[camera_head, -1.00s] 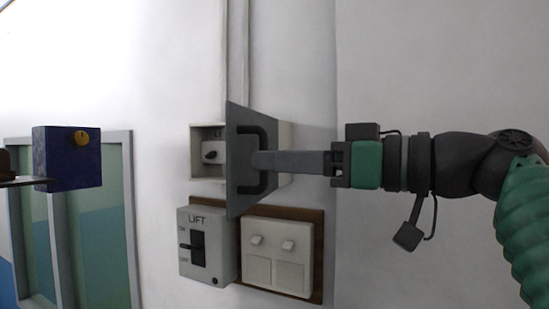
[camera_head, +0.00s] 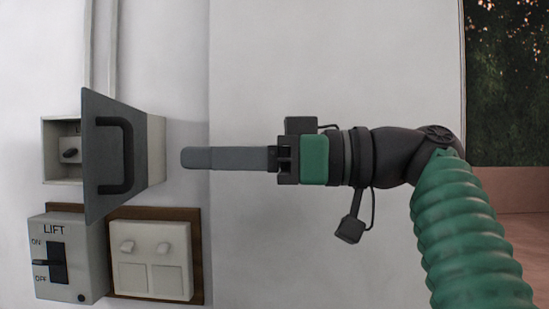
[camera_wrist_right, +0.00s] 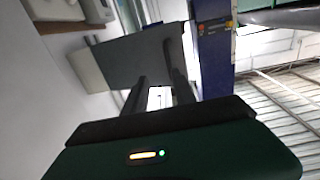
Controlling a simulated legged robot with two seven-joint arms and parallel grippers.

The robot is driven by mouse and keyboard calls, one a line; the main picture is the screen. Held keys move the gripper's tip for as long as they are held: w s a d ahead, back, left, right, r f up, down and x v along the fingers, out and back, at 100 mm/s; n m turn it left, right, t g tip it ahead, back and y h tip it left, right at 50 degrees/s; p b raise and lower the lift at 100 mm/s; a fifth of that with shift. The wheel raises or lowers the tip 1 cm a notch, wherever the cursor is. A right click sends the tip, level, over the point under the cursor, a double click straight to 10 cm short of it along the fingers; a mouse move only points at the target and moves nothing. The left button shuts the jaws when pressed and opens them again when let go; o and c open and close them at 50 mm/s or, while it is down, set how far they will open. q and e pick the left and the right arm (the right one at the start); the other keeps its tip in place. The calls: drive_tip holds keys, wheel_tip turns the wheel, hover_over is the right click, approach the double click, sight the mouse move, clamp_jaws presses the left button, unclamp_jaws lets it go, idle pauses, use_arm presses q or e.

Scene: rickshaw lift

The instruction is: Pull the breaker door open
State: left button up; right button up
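The breaker door (camera_head: 98,185) is a grey panel, swung out from its wall box (camera_head: 62,128). It stands open, with a small switch (camera_head: 70,150) visible inside the box. A dark handle (camera_head: 127,150) is on the door's face. My right gripper (camera_head: 190,158) is to the right of the door, apart from the handle, with nothing in it. In the right wrist view its two fingers (camera_wrist_right: 160,82) are spread with a clear gap, and the grey door (camera_wrist_right: 135,62) shows beyond them. My left gripper is not in view.
Below the box are a LIFT switch unit (camera_head: 60,262) and a white switch plate (camera_head: 150,245) on a brown board. A blue post (camera_wrist_right: 213,50) shows in the wrist view. The wall right of the door is bare. A window (camera_head: 508,80) is at far right.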

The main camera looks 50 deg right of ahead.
drive_tip(key=p+v, duration=0.1)
drive_tip(key=v, duration=0.5)
drive_tip(key=w+d+f+m+g+h+b, duration=0.15)
drive_tip(key=w+f+m+b, duration=0.35)
drive_tip(key=f, duration=0.8)
drive_tip(key=w+d+f+m+g+h+b, duration=0.1)
drive_tip(key=w+f+m+h, duration=0.15)
drive_tip(key=w+f, duration=0.75)
drive_tip(key=w+d+f+m+g+h+b, duration=0.1)
drive_tip(key=w+f+m+b, duration=0.25)
drive_tip(key=f, duration=1.15)
drive_tip(key=s+a+f+m+g+h+b, duration=0.1)
drive_tip(key=s+a+f+g+h+b, duration=0.15)
drive_tip(key=f, duration=1.25)
drive_tip(key=s+a+f+g+h+b, duration=0.1)
drive_tip(key=a+f+g+b, duration=0.25)
drive_tip(key=f, duration=1.25)
drive_tip(key=s+a+f+n+b, duration=0.1)
drive_tip(key=s+a+f, duration=0.1)
drive_tip(key=s+f, duration=0.2)
drive_tip(key=s+a+f+n+g+h+b, duration=0.1)
drive_tip(key=s+a+f+n+b, duration=0.1)
drive_tip(key=f, duration=0.8)
drive_tip(key=s+a+f+n+g+h+b, duration=0.1)
drive_tip(key=s+a+f+b, duration=0.1)
drive_tip(key=s+f, duration=0.3)
wheel_tip(320, 180, down, 2)
drive_tip(key=shift+s+a+f+n, duration=0.15)
drive_tip(key=shift+s+a+n, duration=0.15)
drive_tip(key=shift+a, duration=0.15)
